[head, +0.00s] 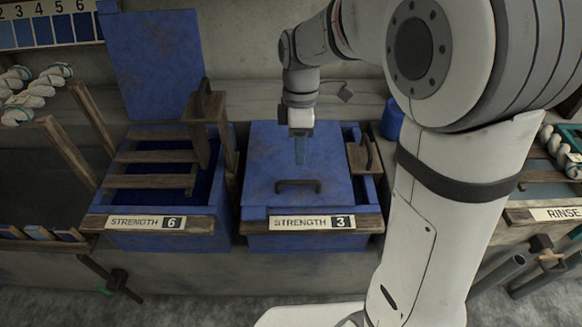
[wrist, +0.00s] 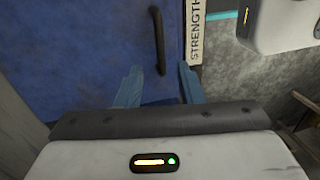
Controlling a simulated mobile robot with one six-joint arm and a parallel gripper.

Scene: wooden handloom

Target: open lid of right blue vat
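The right blue vat (head: 255,241) carries a label reading STRENGTH 3. Its flat blue lid (head: 262,160) is down over most of the top. A dark bar handle (head: 298,184) sits near the lid's front edge; it also shows upright in the wrist view (wrist: 157,40). My gripper (head: 300,160) points down over the lid, behind the handle in the head view. In the wrist view my gripper's two bluish fingers (wrist: 160,84) are spread apart with nothing held between them. The handle's end lies just beyond the gap between them. Contact with the lid cannot be told.
The left blue vat (head: 209,243), labelled STRENGTH 6, has its lid (head: 152,62) standing upright and wooden slats across its opening. A wooden bracket (head: 363,155) stands at the right vat's right side. A rinse station (head: 555,214) is at far right.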

